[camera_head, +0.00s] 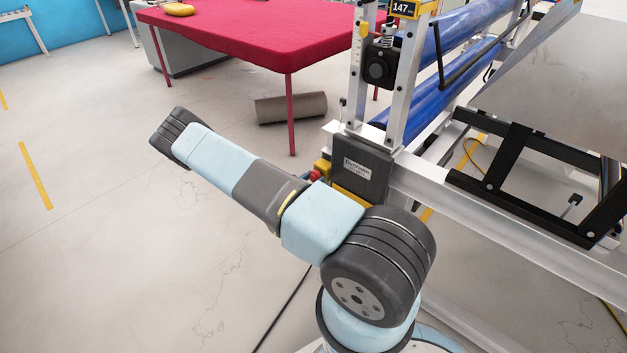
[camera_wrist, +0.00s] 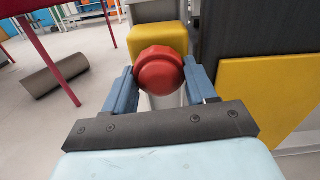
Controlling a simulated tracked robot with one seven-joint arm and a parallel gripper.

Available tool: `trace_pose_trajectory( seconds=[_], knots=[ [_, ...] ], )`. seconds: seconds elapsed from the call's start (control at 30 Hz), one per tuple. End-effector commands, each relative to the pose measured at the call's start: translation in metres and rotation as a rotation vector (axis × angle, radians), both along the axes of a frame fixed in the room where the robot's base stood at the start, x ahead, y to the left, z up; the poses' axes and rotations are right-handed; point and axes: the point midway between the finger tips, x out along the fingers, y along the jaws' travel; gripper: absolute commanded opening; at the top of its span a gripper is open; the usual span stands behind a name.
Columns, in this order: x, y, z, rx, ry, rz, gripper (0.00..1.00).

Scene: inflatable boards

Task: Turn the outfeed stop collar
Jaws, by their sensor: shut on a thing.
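The outfeed stop, with its rounded red head (camera_wrist: 160,72), sits in front of a yellow box (camera_wrist: 158,38) in the wrist view. A pale cylindrical part (camera_wrist: 166,101) shows below the red head. My gripper (camera_wrist: 162,82) has one blue finger on each side of the red head and is shut on the stop. The exact contact at the collar is partly hidden by the head.
A dark grey labelled box (camera_head: 362,168) stands on the machine frame beside the stop. A yellow panel (camera_wrist: 262,95) is close on the right in the wrist view. Blue rollers (camera_head: 468,72) lie behind. A red table (camera_head: 270,32) and a grey roll (camera_head: 291,107) stand beyond open floor.

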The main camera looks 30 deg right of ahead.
Motion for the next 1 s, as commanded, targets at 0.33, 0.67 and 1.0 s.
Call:
trace_pose_trajectory(
  seconds=[0.33,0.67,1.0],
  knots=[
    [0.003,0.002,0.0006,0.081,-0.226,0.005,0.26],
    [0.0035,0.0026,0.0005,0.145,-0.397,0.006,0.26],
    [0.0036,0.0029,0.0004,0.167,-0.455,0.006,0.26]
  ],
)
